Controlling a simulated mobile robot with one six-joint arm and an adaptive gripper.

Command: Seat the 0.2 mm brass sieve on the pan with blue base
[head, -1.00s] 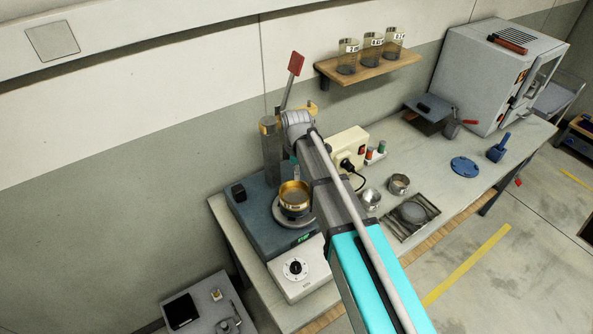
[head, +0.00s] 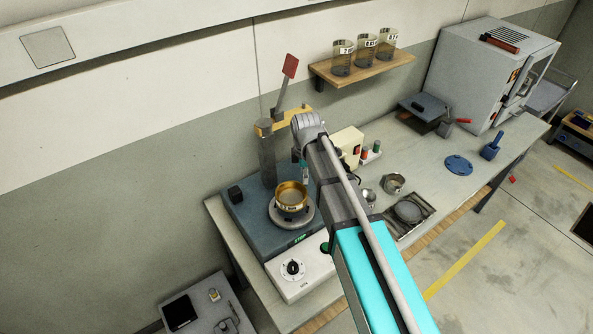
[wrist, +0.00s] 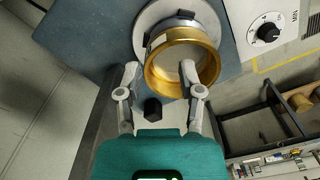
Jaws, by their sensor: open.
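The brass sieve (head: 291,197) sits on the round grey plate of the dark blue-grey shaker, with a pale label on its side in the head view. In the wrist view the brass ring (wrist: 157,80) shows its mesh inside and a silver ring (wrist: 160,37) beneath it. Whether this silver ring is the pan cannot be told; no blue base shows there. My gripper (wrist: 160,72) is open, its two fingertips beside the near part of the brass ring. It holds nothing. In the head view my arm largely hides the gripper.
The shaker (head: 250,222) has a column, a brass-coloured top arm and a red-ended lever (head: 290,67) close to my arm. A white control box (head: 303,272) stands in front. Metal cups (head: 393,183), a tray and a blue disc (head: 458,165) lie to the right. A shelf holds three beakers.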

